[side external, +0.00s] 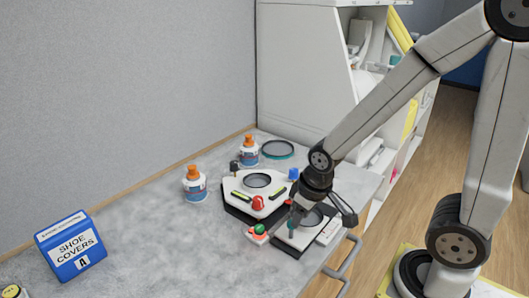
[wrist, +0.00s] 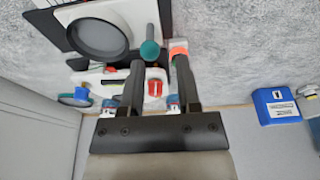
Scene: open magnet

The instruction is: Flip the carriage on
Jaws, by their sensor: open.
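The carriage is not labelled, so I cannot tell for sure which part it is. A small white unit with a dark round dish (side external: 313,217) sits on a black base under my gripper (side external: 294,212); its dish also shows in the wrist view (wrist: 98,38).
A larger white unit (side external: 240,183) with a red knob (side external: 258,203) stands behind. Two orange-capped bottles (side external: 195,185) and a blue shoe-cover box (side external: 71,246) stand further left.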

